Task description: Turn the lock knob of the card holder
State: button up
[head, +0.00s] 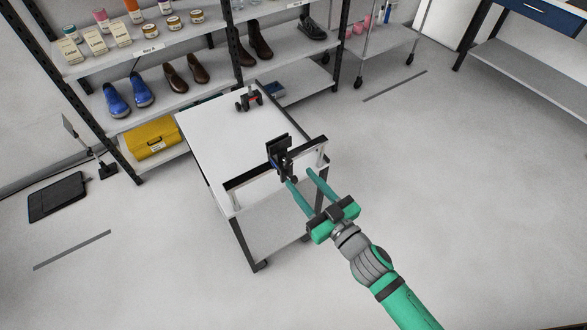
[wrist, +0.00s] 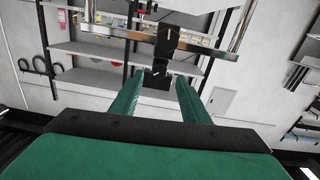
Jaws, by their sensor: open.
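The card holder (head: 279,150) is a small black upright piece on a dark rail along the front of a white table. It also shows in the wrist view as a black plate (wrist: 157,80) under a crossbar, ahead of my fingers. Its lock knob is too small to make out for certain. My gripper (head: 299,177) has two long green fingers, spread apart and empty. The fingertips are just in front of and below the card holder; in the wrist view my gripper (wrist: 158,76) frames its lower part. I cannot tell whether a finger touches it.
The rail (head: 245,178) runs across the front edge of the white table (head: 212,125). A small black and red device (head: 250,98) stands at the table's back. Shelves with shoes (head: 128,95) and a yellow box (head: 153,138) are behind. The floor right is clear.

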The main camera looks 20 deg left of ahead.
aim_at(290, 166)
jog(key=shift+x, duration=2.75)
